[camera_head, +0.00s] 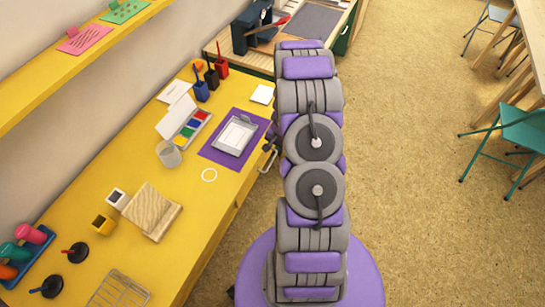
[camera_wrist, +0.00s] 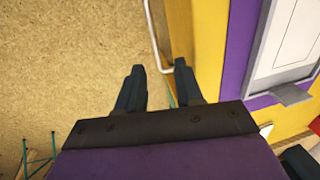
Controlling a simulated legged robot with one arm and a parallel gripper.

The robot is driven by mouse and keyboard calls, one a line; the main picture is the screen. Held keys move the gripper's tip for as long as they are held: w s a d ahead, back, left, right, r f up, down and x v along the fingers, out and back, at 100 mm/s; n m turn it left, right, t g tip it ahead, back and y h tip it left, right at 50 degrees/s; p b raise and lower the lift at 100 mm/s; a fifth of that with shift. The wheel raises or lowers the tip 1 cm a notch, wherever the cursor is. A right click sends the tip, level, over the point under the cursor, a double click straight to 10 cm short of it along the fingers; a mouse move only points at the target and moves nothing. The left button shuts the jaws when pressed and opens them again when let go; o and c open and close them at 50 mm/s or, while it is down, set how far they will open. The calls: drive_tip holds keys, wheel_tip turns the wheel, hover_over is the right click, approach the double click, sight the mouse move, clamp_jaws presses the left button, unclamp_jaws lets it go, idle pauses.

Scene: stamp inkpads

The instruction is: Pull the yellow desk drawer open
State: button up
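The yellow desk (camera_head: 140,215) runs along the left in the head view. A pale metal bar handle (camera_head: 268,163) sticks out from its front side, beside my gripper (camera_head: 269,142). In the wrist view, the handle (camera_wrist: 154,36) stands out from the yellow front (camera_wrist: 180,30). My gripper (camera_wrist: 160,68) is open, its two dark fingers apart. The lower end of the handle shows at the gap between the fingertips; I cannot tell whether they touch it. The drawer's outline and any gap around it are hard to make out.
Green chairs (camera_head: 520,130) stand at the right. The floor (camera_head: 410,150) between is clear.

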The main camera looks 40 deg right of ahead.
sight(274, 157)
drive_tip(key=f, duration=0.2)
drive_tip(key=f+b, duration=0.1)
drive_tip(key=f, duration=0.1)
drive_tip(key=w+f, duration=0.1)
drive_tip(key=f, duration=0.1)
drive_tip(key=shift+a+f, duration=0.1)
drive_tip(key=shift+f, duration=0.1)
drive_tip(key=shift+d+f, duration=0.15)
drive_tip(key=shift+d, duration=0.5)
drive_tip(key=shift+c, duration=1.1)
drive_tip(key=shift+d+f, duration=0.1)
drive_tip(key=shift+d, duration=0.3)
drive_tip(key=c, duration=0.3)
drive_tip(key=shift+a, duration=0.15)
drive_tip(key=shift+c, duration=0.7)
drive_tip(key=shift+a, duration=0.5)
clamp_jaws()
drive_tip(key=shift+d, duration=0.1)
